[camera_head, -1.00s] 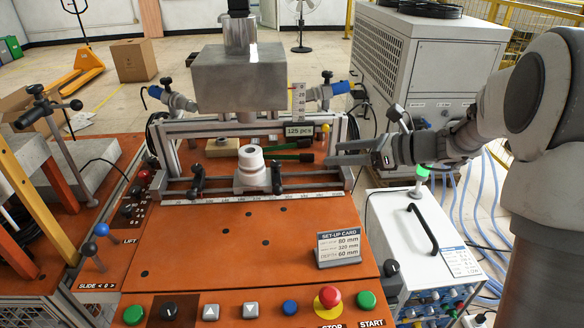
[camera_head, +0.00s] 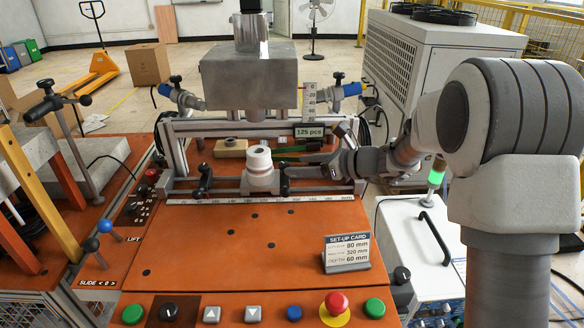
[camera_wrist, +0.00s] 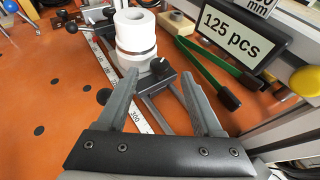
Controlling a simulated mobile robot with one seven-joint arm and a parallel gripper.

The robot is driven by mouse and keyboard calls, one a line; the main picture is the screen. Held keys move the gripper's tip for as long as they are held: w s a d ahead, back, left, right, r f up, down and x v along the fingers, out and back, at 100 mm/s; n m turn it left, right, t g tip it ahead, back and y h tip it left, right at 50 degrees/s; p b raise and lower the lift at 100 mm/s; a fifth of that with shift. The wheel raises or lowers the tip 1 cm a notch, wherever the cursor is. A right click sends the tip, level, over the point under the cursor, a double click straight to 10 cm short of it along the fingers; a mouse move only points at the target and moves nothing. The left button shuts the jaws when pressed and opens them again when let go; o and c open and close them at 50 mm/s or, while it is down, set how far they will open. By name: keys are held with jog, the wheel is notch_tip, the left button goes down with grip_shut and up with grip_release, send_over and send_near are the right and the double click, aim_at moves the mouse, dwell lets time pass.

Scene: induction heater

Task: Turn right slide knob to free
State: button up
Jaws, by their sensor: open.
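The right slide knob (camera_head: 284,180) is a small black upright handle on the rail, just right of the white cylinder (camera_head: 260,170). In the wrist view the black knob (camera_wrist: 160,68) shows between and just beyond my fingertips, close to the white cylinder (camera_wrist: 134,32). My gripper (camera_head: 305,168) is open and empty. It reaches in from the right, low over the right end of the rail. In the wrist view my gripper (camera_wrist: 160,78) has one finger on each side of the knob's line. I cannot tell whether either finger touches it. No free or locked marking is readable.
The left slide knob (camera_head: 205,178) stands at the rail's other side. A metal block (camera_head: 248,82) hangs above. A set-up card (camera_head: 346,253) stands on the clear orange top.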

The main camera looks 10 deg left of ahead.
aim_at(288, 165)
jog(key=shift+x, duration=1.7)
grip_shut()
